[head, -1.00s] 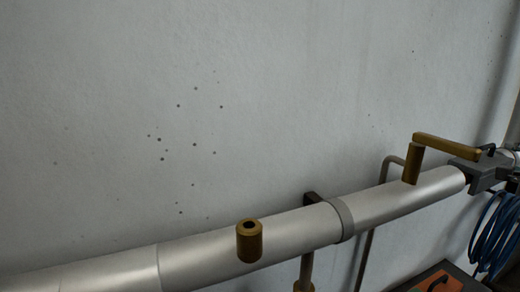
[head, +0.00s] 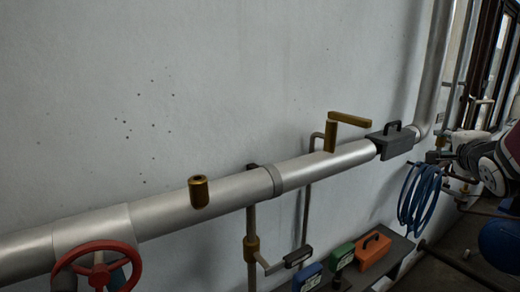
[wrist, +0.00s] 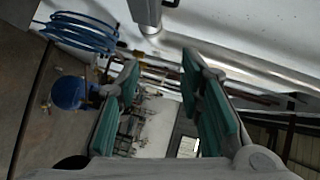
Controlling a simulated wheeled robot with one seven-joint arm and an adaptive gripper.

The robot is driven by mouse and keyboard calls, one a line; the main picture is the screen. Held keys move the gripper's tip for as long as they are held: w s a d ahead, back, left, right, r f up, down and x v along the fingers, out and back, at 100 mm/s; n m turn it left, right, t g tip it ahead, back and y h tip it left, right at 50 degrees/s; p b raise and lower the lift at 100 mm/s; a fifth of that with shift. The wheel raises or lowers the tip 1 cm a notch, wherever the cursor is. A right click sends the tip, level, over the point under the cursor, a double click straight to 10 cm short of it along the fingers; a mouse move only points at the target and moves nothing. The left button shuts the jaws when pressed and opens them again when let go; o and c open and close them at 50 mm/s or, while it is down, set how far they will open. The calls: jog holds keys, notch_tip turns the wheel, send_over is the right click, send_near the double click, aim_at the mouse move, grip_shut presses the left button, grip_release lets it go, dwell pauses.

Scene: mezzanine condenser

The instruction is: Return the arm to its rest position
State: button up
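My gripper (wrist: 160,78) shows in the wrist view, with two teal-padded fingers spread wide apart. It is open, and nothing sits between the pads. Beyond the gap there is only distant room structure.
A silver pipe (head: 233,190) runs along the wall, with a brass lever (head: 335,129), a brass stub (head: 199,192) and a red handwheel (head: 97,267). Coiled blue hose (head: 420,194) hangs at right.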

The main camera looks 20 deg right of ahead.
jog(key=w+a+f+n+g+y+b, duration=0.25)
jog(key=a+n, duration=0.25)
jog(key=a, duration=0.6)
jog(key=w+a+f+n+g+y+b, duration=0.1)
jog(key=a+f+n+y, duration=0.3)
jog(key=a, duration=0.6)
jog(key=s+a+f+n+g+y, duration=0.1)
jog(key=s+a+f+n, duration=0.1)
jog(key=a, duration=0.4)
jog(key=s+a+f+n+g+y+b, duration=0.1)
jog(key=s+a+f+n, duration=0.1)
jog(key=s+a+n, duration=0.3)
jog(key=s+a+f+n+g+y+b, duration=0.1)
jog(key=s+a+f+n+g, duration=0.1)
jog(key=a+n, duration=0.4)
jog(key=shift+s+a+f+n, duration=0.3)
jog(key=shift+s+a+f, duration=0.25)
jog(key=shift+s+a, duration=0.6)
